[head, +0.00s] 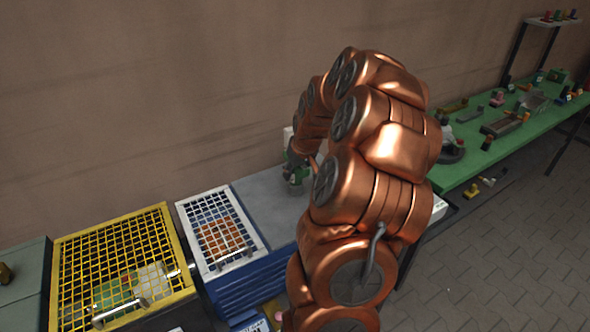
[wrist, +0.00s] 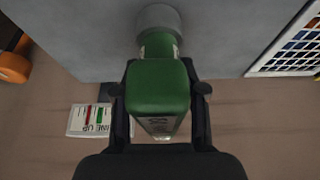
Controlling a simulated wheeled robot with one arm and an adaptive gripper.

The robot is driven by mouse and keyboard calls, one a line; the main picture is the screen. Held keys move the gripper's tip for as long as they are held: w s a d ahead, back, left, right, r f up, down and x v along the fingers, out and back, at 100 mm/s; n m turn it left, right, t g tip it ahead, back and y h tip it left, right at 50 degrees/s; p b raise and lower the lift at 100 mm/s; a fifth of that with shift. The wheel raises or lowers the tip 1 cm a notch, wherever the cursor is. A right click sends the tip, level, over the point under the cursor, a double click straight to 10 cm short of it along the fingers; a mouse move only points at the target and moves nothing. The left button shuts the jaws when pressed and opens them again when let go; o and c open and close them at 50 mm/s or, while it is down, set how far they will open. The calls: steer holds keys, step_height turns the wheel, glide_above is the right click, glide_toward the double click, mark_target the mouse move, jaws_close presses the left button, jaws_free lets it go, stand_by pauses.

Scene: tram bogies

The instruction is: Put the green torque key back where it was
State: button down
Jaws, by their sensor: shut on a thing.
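The green torque key (wrist: 158,85) has a green block-like body and a grey round end (wrist: 158,18). My gripper (wrist: 160,92) is shut on its body, one finger on each side. In the head view the green key (head: 295,172) shows small beside my copper arm, over the grey bench top (head: 255,200) near the wall. My arm hides part of that area. In the wrist view the grey end is over the grey surface (wrist: 225,35); I cannot tell if it touches.
A white card (wrist: 90,119) with red and green marks is by the wall. A white-grid box (head: 220,232) and a yellow-grid box (head: 120,265) stand left of the bench top. A green table (head: 480,165) with several parts is at the right. An orange round thing (wrist: 12,67) is at left.

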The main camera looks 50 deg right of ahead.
steer(key=shift+f, duration=0.15)
steer(key=c, duration=0.7)
jaws_free()
steer(key=shift+o, duration=0.2)
steer(key=shift+r, duration=0.3)
steer(key=b+v, duration=0.4)
steer(key=v, duration=0.7)
steer(key=shift+s+a+r, duration=0.15)
steer(key=shift+s+r, duration=0.05)
steer(key=shift+r, duration=0.15)
steer(key=s+a+f+n+g+y, duration=0.1)
steer(key=s+a+n, duration=0.1)
steer(key=a, duration=1)
steer(key=s+a+f+n+g+y, duration=0.1)
steer(key=a, duration=1)
steer(key=s+a+f+g, duration=0.2)
steer(key=s+a, duration=0.4)
steer(key=s, duration=0.3)
steer(key=s+a+f+g, duration=0.2)
steer(key=s+a+f, duration=0.2)
steer(key=s+a, duration=0.3)
steer(key=s, duration=0.2)
steer(key=shift+s+f+n+h, duration=0.2)
steer(key=shift+s+n+h, duration=0.1)
steer(key=shift+h, duration=0.1)
